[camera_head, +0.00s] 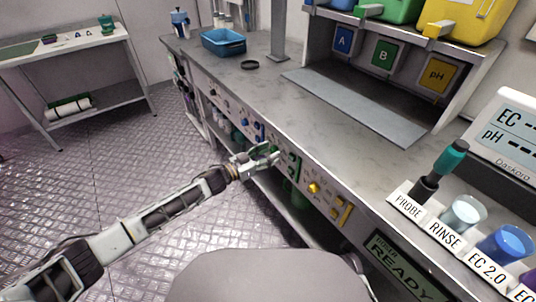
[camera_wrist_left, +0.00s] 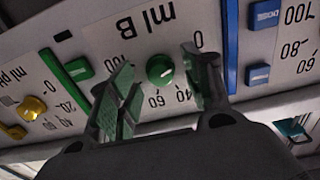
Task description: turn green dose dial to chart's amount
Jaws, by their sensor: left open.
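The green dose dial (camera_wrist_left: 161,69) is a round knob on a white panel marked "ml B", seen upside down in the left wrist view. A pale mark shows on its face, but its exact reading is too small to tell. My left gripper (camera_wrist_left: 160,66) is open, one finger on each side of the dial, with gaps to it visible. Its left finger hides part of the scale; 40, 60 and a 0 show. In the head view my left gripper (camera_head: 262,157) is at the bench's front panel and covers the dial. My right gripper is not in view. No dose chart is recognisable.
A READY screen (camera_head: 400,270) is on the bench front. Labelled cups and a probe (camera_head: 440,170) stand on the bench's right.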

